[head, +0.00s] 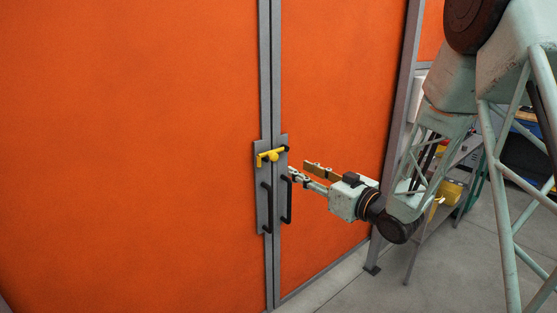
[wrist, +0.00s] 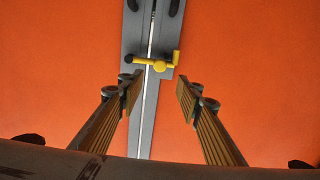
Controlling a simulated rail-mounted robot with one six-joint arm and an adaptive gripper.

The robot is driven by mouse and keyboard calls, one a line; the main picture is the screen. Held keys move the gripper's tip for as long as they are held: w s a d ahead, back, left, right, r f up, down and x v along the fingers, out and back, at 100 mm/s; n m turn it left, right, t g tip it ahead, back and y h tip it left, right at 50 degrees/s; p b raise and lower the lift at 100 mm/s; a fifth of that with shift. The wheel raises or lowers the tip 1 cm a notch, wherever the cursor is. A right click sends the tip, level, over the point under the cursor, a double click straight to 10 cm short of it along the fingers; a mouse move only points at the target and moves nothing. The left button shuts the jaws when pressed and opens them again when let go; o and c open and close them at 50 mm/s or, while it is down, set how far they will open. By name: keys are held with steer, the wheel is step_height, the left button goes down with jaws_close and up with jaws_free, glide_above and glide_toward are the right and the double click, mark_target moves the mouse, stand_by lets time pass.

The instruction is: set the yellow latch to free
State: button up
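The yellow latch (head: 273,156) is a bar with a round hub and a dark knob at one end. It lies roughly crosswise over the seam between two door leaves, just above the handles. It also shows in the wrist view (wrist: 158,66), beyond the fingertips and spanning the seam. My gripper (head: 299,168) is open and empty, right of the latch and slightly lower in the head view. In the wrist view its two fingers (wrist: 158,86) are spread on either side of the seam, apart from the latch.
Two black handles (head: 267,207) (head: 288,200) stand out on grey plates below the latch. Large orange panels (head: 130,150) fill both leaves. A shelf with a yellow item (head: 449,192) stands at right. Bare floor (head: 420,275) lies in front of it.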

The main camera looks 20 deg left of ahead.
mark_target(275, 157)
steer(key=x, duration=1.2)
steer(key=shift+a, duration=0.25)
steer(key=shift+c, duration=0.5)
jaws_close()
